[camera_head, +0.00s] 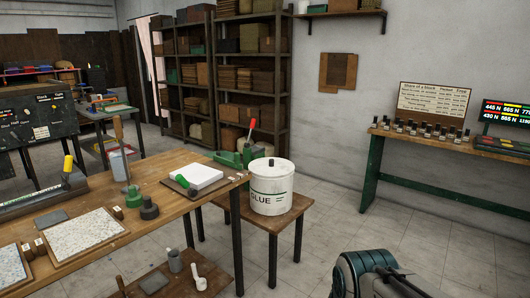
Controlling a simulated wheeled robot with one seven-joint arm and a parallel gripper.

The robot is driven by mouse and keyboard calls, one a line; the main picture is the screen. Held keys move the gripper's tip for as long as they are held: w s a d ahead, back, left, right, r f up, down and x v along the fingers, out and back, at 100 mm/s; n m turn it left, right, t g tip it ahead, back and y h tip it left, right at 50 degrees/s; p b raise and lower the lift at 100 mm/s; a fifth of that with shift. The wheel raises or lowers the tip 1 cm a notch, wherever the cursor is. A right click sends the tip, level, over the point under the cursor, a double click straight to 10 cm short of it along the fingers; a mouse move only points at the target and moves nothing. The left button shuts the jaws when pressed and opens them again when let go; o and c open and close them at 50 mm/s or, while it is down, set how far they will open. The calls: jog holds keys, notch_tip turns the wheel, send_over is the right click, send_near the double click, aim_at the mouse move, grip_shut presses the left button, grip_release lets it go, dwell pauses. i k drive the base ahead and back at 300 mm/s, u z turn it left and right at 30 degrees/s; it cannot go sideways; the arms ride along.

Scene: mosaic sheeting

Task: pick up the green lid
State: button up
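I cannot make out a clear separate green lid. Small dark green round pieces stand on the wooden workbench (170,214): one squat piece with a dark top (149,209) and another (133,198) just left of it. They are too small to tell whether either is a lid. Part of my arm shows at the bottom right, but my gripper's fingers are not in view.
A green tool (229,159) with a red-tipped lever stands behind a white block (196,176). Speckled panels (80,235) lie on the bench. Shelves (230,75) stand behind; a green-legged table (371,172) is along the right wall. Tiled floor (330,225) right of the bucket is clear.

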aim_at(227, 155)
jog(key=z, duration=0.2)
jog(key=i, duration=1.5)
jog(key=u, duration=0.5)
jog(key=i, duration=0.6)
jog(key=z, duration=1.45)
jog(key=i, duration=4.1)
jog(key=u, duration=1.45)
